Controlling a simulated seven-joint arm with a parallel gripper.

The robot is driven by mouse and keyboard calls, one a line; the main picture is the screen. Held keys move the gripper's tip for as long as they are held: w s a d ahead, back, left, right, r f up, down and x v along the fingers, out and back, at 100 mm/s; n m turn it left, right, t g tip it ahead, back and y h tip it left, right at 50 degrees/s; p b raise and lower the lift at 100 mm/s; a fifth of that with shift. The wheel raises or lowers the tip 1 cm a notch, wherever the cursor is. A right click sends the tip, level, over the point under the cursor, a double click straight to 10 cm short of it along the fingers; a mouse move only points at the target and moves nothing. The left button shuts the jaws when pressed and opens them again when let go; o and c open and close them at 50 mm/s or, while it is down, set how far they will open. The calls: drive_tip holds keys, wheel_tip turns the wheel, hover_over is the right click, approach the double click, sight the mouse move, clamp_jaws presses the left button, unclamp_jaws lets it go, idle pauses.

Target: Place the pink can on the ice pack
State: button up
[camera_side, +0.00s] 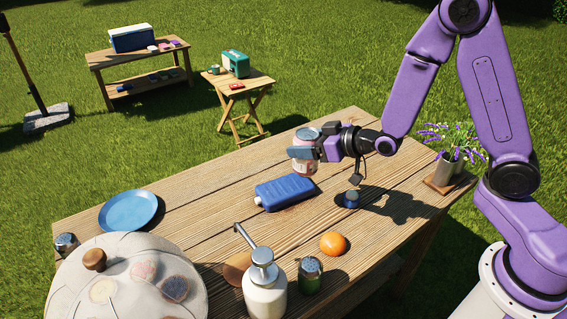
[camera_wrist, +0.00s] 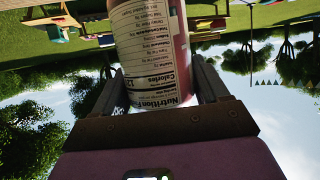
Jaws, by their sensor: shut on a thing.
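The pink can (camera_side: 308,162) is between the fingers of my gripper (camera_side: 312,153), which is shut on it. In the side view the can looks upright, behind the blue ice pack (camera_side: 285,192) in the picture; its exact height over the table is hard to tell. The ice pack lies flat on the wooden table. In the wrist view the can (camera_wrist: 150,50) shows its nutrition label between both fingers (camera_wrist: 155,95), with the picture upside down. The ice pack is not in the wrist view.
On the table (camera_side: 205,195) are a blue plate (camera_side: 128,210), a mesh food cover (camera_side: 125,280), a pump bottle (camera_side: 264,285), a green-glass shaker (camera_side: 310,275), an orange (camera_side: 332,243), a small dark-topped item (camera_side: 351,199) and a lavender pot (camera_side: 445,168). Bare planks surround the ice pack.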

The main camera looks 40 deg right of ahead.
drive_tip(key=shift+w+a+f, duration=0.3)
drive_tip(key=shift+w+f, duration=0.9)
drive_tip(key=shift+f, duration=0.45)
drive_tip(key=shift+w+a+f, duration=0.25)
drive_tip(key=shift+w+f, duration=1)
drive_tip(key=shift+f, duration=0.45)
drive_tip(key=shift+w+a+f, duration=0.3)
drive_tip(key=shift+w+f, duration=0.9)
drive_tip(key=shift+f, duration=0.45)
drive_tip(key=shift+f, duration=0.2)
drive_tip(key=o, duration=1.3)
drive_tip(key=shift+r, duration=0.1)
